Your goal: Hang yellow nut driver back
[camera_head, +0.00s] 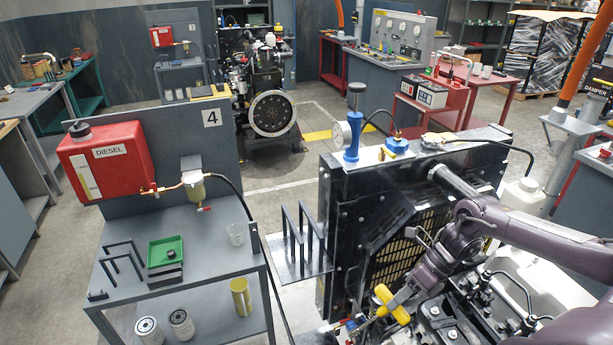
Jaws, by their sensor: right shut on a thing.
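My right gripper (396,303) comes in from the right and is shut on the nut driver. The gripper and arm cover part of the handle. I cannot make out the shaft. Small red and blue items (352,326) lie low to the left of the gripper, too small to tell apart. My left gripper is not in view.
The black radiator (345,235) stands just behind and left of the gripper. Engine parts (450,322) crowd the space below my arm. A grey bench (205,285) with a red diesel tank (105,160) stands left. Open floor (285,185) lies beyond.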

